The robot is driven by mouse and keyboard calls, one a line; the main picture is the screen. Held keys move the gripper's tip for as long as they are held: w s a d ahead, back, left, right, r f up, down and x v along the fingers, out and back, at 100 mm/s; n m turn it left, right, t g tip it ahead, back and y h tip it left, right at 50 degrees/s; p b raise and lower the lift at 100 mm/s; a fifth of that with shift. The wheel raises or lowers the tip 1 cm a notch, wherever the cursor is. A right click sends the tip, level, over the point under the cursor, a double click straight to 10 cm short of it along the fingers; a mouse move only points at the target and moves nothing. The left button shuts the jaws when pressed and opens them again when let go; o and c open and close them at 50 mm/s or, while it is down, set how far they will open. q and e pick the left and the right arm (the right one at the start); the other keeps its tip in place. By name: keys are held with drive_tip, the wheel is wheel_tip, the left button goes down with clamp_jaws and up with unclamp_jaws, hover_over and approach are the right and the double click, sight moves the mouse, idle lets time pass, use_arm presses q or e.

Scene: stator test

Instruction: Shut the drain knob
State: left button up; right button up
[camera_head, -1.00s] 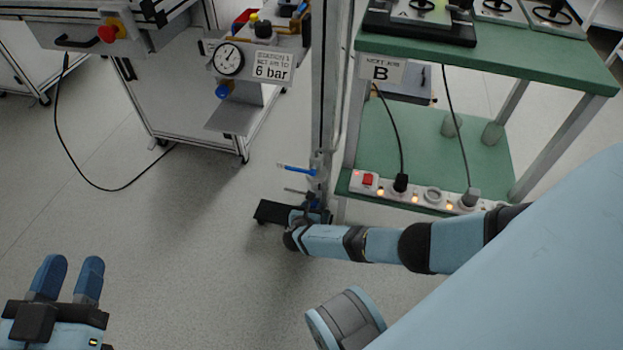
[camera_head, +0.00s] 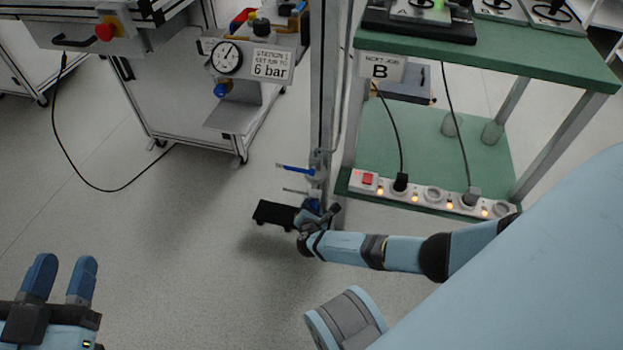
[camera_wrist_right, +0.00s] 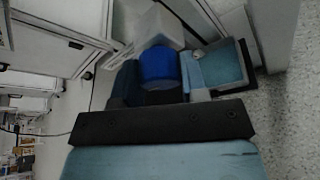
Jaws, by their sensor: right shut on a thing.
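The blue drain knob (camera_wrist_right: 159,67) shows in the right wrist view, below a pale, translucent part (camera_wrist_right: 160,25). My right gripper (camera_wrist_right: 168,88) is shut on the knob, with one finger on each side of it. In the head view my right gripper (camera_head: 318,212) is low at the foot of the upright post, and its own wrist partly hides the knob. A blue lever (camera_head: 295,169) sticks out level to the left on the pipe above. My left gripper (camera_head: 60,279) is open and empty at the lower left.
The green bench (camera_head: 520,70) with a power strip (camera_head: 420,196) stands to the right. A gauge (camera_head: 227,58) and "6 bar" sign are behind. Open floor lies left.

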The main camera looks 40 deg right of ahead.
drive_tip(key=shift+w+d, duration=0.1)
idle(0.4)
drive_tip(key=o, duration=0.9)
use_arm(q)
drive_tip(key=shift+d, duration=0.1)
